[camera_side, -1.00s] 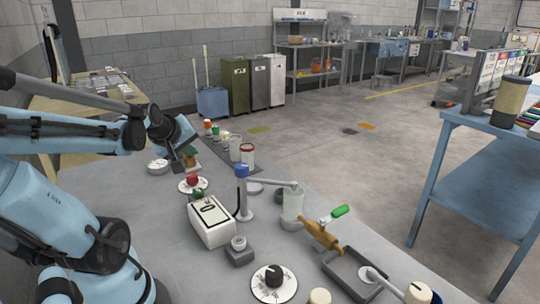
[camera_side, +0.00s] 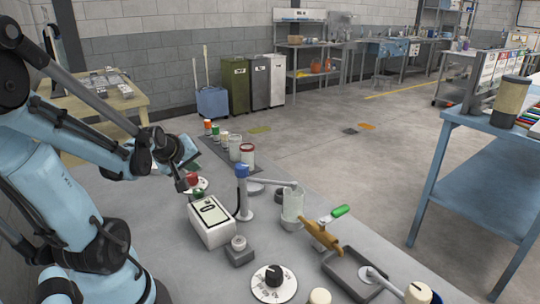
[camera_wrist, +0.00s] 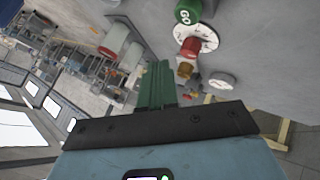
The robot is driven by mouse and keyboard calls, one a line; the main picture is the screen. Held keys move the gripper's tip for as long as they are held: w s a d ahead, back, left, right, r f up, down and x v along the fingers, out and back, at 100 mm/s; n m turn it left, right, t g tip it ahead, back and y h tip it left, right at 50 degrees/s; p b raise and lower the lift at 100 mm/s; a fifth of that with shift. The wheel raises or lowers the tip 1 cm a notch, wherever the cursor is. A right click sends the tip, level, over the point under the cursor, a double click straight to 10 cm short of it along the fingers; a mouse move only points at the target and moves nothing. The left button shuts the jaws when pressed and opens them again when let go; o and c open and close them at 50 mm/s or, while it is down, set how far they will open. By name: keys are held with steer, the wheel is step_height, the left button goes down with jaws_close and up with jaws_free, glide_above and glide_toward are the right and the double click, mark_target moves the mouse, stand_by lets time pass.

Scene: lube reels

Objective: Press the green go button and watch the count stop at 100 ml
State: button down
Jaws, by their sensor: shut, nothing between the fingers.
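The green go button (camera_side: 197,192) sits at the back edge of the white meter box (camera_side: 214,234); its word GO reads in the wrist view (camera_wrist: 187,12). The meter's display (camera_side: 209,211) faces up; its figures are too small to read surely. My gripper's green fingers (camera_wrist: 157,68) are shut and empty. In the wrist view their tips are below and left of the button, apart from it in the picture. In the side view my gripper is close behind the meter, partly hidden. A clear jar (camera_side: 292,207) stands under the spout (camera_side: 276,182).
A red knob (camera_side: 193,179) on a white dial is close behind the button. A blue-capped post (camera_side: 241,172) carries the spout beside the meter. Several cups and a red-rimmed jar (camera_side: 247,154) stand further back. A black knob (camera_side: 273,276) is in front.

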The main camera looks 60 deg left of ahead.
mark_target(196, 192)
steer(key=shift+f, duration=2.15)
steer(key=shift+f, duration=0.2)
stand_by(0.5)
steer(key=shift+f, duration=0.25)
steer(key=shift+f, duration=0.45)
stand_by(0.7)
steer(key=shift+r, duration=0.9)
steer(key=shift+r, duration=2.5)
